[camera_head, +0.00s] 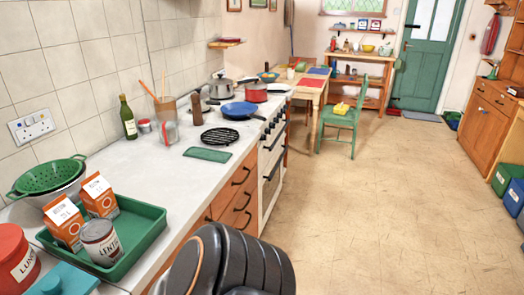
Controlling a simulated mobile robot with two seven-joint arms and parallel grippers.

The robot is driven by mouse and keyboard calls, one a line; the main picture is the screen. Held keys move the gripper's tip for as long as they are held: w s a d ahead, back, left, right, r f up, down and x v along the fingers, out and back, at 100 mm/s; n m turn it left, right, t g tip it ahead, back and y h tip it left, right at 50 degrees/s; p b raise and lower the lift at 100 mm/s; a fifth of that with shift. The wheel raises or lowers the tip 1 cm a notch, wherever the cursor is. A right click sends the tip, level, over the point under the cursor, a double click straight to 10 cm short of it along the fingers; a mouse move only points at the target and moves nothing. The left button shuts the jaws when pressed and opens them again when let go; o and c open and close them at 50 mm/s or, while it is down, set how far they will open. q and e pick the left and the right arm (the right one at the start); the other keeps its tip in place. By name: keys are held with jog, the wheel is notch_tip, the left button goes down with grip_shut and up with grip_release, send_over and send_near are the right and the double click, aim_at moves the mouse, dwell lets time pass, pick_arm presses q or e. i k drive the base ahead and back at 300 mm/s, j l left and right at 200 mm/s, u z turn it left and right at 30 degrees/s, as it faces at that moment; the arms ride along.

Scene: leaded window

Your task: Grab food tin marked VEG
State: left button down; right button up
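No tin with a readable VEG mark shows in the head view. A grey metal tin (101,242) with a pale label stands in a green tray (146,236) on the counter at the lower left. Its label reads LENTI, with the rest turned out of sight. A red container (17,262) at the left edge is partly cut off, with lettering like LUNCH. A black ribbed part of my own arm fills the bottom middle. Neither gripper shows.
Two orange cartons (63,222) share the tray. A green colander (50,176) stands behind them. A green bottle (128,118) stands by the wall. The stove holds a blue pan (240,110). A green chair (343,118) stands beyond; the floor (370,220) at right is clear.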

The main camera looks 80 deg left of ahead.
aim_at(99, 237)
jog(key=u, duration=1)
jog(key=i+u, duration=0.1)
jog(key=u, duration=0.95)
jog(key=l+u, duration=0.1)
jog(key=u, duration=0.9)
jog(key=l+u, duration=0.1)
jog(key=u, duration=0.9)
jog(key=i+l, duration=0.1)
jog(key=l, duration=0.6)
jog(key=i+l, duration=0.15)
jog(key=l, duration=0.2)
jog(key=l+u, duration=0.1)
jog(key=l, duration=0.35)
jog(key=i+l+u, duration=0.1)
jog(key=l, duration=0.35)
